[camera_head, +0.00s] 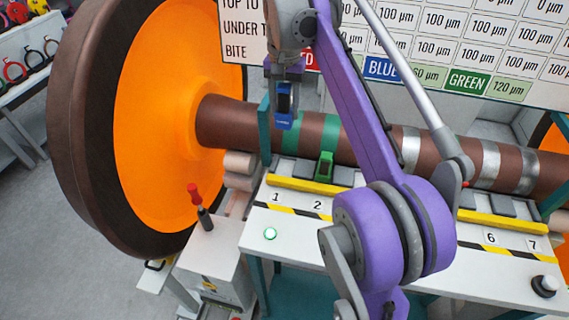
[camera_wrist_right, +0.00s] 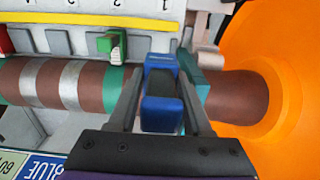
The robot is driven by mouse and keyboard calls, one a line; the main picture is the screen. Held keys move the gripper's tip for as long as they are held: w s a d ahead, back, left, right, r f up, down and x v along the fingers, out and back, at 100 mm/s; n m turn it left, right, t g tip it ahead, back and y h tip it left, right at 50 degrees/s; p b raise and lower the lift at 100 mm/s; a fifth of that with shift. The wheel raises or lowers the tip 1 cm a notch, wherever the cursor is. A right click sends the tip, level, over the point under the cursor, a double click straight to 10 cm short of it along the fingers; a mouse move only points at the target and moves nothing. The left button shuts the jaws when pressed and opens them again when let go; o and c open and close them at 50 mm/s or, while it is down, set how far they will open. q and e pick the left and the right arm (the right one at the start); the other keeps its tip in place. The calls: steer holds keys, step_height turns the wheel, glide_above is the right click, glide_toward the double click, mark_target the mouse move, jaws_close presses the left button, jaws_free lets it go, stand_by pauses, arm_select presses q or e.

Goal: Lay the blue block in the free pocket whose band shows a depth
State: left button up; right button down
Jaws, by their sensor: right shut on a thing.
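My right gripper (camera_head: 285,103) is shut on the blue block (camera_head: 285,121) and holds it above the left end of the brown shaft, near a teal upright. In the right wrist view, the blue block (camera_wrist_right: 161,112), with a dark middle, sits between the two fingers (camera_wrist_right: 158,98). A green block (camera_head: 324,167) stands in the pocket by number 2. The pocket by number 1 (camera_head: 291,166) looks empty. The shaft shows green bands (camera_head: 331,132) on the left and silver bands (camera_head: 411,149) farther right. My left gripper is not in view.
A big orange-faced wheel (camera_head: 160,110) stands left of the shaft. The teal upright (camera_head: 265,130) is close to the held block. A chart board (camera_head: 440,45) hangs behind. A red block (camera_wrist_right: 5,42) shows at the wrist view's left edge. My arm hides the middle pockets.

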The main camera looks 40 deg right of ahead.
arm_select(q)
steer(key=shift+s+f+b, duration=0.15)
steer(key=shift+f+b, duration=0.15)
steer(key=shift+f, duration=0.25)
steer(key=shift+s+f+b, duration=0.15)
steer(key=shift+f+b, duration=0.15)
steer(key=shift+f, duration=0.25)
arm_select(e)
steer(key=f, duration=1.8)
steer(key=shift+w+d+f, duration=0.1)
steer(key=shift+w+f, duration=0.15)
steer(key=shift+f, duration=0.05)
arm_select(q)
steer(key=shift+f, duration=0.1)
arm_select(e)
steer(key=shift+f, duration=0.1)
steer(key=shift+c, duration=1.7)
jaws_free()
steer(key=shift+r, duration=0.2)
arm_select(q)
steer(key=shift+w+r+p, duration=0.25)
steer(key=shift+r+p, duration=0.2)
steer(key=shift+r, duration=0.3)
arm_select(e)
step_height(320, 180, up, 12)
steer(key=shift+f, duration=0.1)
